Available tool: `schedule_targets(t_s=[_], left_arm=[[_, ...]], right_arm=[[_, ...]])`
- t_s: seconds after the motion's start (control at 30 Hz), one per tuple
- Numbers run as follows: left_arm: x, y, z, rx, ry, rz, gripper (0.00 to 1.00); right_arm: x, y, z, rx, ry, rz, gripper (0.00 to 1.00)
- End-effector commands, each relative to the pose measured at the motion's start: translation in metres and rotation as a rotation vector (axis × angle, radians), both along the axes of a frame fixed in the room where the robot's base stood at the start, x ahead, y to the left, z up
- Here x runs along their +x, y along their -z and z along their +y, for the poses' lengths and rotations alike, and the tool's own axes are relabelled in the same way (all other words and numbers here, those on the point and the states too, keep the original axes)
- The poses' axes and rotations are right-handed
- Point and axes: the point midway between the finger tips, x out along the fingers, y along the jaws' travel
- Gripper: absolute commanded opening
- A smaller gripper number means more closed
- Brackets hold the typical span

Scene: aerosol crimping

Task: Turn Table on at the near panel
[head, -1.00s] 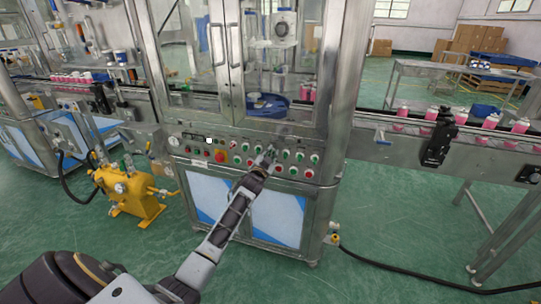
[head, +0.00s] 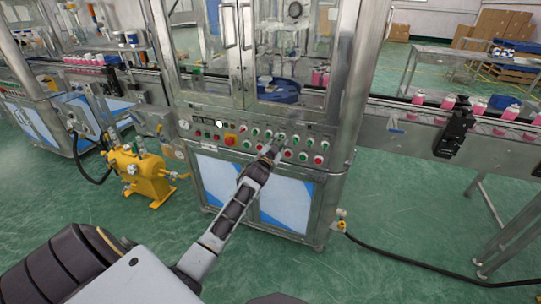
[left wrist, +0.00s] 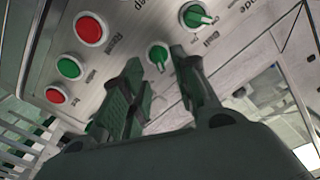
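The near panel (head: 215,127) is a metal strip on the front of the glazed machine, with rows of green and red controls and a larger red button (head: 230,140). My left gripper (head: 274,148) is at the middle of this panel and partly hides it. In the left wrist view the left gripper (left wrist: 160,70) is open, its fingers apart and pointing at the panel. A small green knob (left wrist: 158,56) with a pale pointer shows between the fingertips; contact cannot be told. A second green knob (left wrist: 197,15) is beyond. The label of the Table switch is not readable. My right gripper is out of view.
Red buttons (left wrist: 91,29) and a green button (left wrist: 69,67) lie left of the fingers. A yellow pump unit (head: 138,172) stands on the floor at the left. A conveyor with pink cans (head: 447,102) runs right of the machine.

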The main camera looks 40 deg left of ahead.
Motion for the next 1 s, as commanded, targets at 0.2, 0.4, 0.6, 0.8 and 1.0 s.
schedule_targets(t_s=[0.2,0.4,0.6,0.8,1.0], left_arm=[[-0.02,0.001,-0.005,0.0,0.0,0.001,0.29],[-0.037,0.001,-0.009,-0.001,0.0,0.002,0.29],[-0.054,0.001,-0.013,0.001,-0.001,0.001,0.29],[-0.071,0.001,-0.017,0.0,0.0,0.001,0.29],[-0.081,0.001,-0.02,0.0,0.0,0.001,0.29]], right_arm=[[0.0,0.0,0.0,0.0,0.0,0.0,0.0],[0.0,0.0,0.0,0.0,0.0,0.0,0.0],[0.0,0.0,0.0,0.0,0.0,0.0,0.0],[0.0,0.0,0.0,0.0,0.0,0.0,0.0],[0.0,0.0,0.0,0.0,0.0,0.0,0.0]])
